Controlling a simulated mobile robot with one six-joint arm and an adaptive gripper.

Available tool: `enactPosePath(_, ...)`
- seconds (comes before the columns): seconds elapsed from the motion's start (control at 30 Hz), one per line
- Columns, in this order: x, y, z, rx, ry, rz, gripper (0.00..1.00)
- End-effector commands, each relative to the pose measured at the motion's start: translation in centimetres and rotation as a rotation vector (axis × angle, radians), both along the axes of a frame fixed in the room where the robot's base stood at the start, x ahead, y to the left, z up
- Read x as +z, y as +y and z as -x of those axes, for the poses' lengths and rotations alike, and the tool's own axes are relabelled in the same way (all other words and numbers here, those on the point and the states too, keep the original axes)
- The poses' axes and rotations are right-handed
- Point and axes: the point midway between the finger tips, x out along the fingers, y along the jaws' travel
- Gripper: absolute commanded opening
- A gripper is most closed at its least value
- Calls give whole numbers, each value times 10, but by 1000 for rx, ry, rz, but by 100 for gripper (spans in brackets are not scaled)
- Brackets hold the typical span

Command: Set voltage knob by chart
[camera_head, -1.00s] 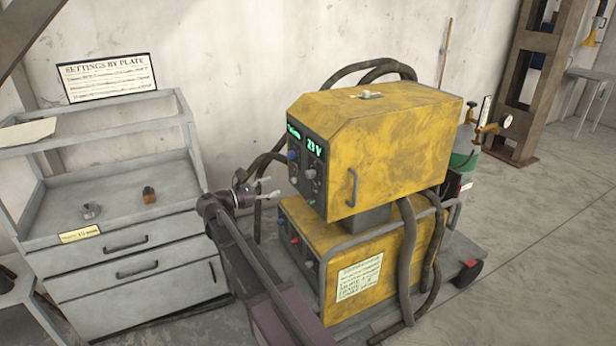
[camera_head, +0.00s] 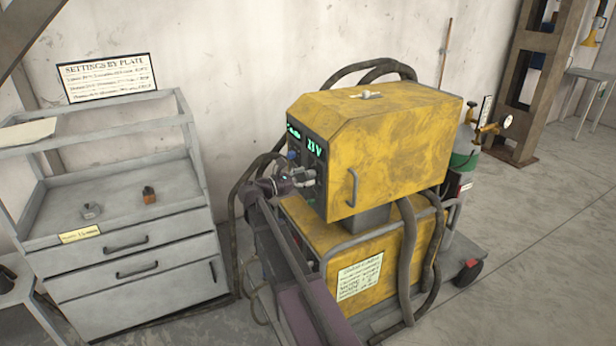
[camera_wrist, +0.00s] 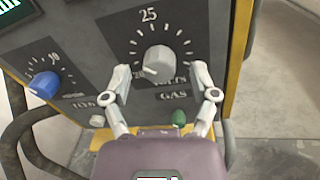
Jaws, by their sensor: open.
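The voltage knob (camera_wrist: 159,62) is a pale grey dial on the dark front panel, under a printed 25, with a scale of ticks around it and lettering partly covered below. My gripper (camera_wrist: 162,85) is open, with one finger on each side of the knob's lower part; I cannot tell whether they touch it. In the head view my gripper (camera_head: 300,178) is at the panel and hides the knob. The display (camera_head: 314,147) glows green and seems to read 23 V. The chart (camera_head: 107,78), headed "SETTINGS BY PLATE", stands above the shelf; its lines are too small to read surely.
A blue knob (camera_wrist: 43,86) is left of the voltage knob. A green knob (camera_wrist: 179,118) sits below, between my fingers. The yellow welder (camera_head: 390,140) has thick hoses beside it. A grey drawer cabinet (camera_head: 130,266) stands left, with a yellow label (camera_head: 80,234).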

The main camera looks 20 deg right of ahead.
Motion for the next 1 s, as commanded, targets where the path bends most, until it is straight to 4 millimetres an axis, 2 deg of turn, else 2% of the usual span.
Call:
enactPosePath(0.2,0,-11,-1,0,0,0,76)
enactPosePath(0.5,0,-11,-1,0,0,0,76)
enactPosePath(0.57,0,-11,-1,0,0,0,61)
enactPosePath(0.77,0,-11,-1,0,0,0,2)
enactPosePath(1.0,0,-11,-1,0,-4,1,0)
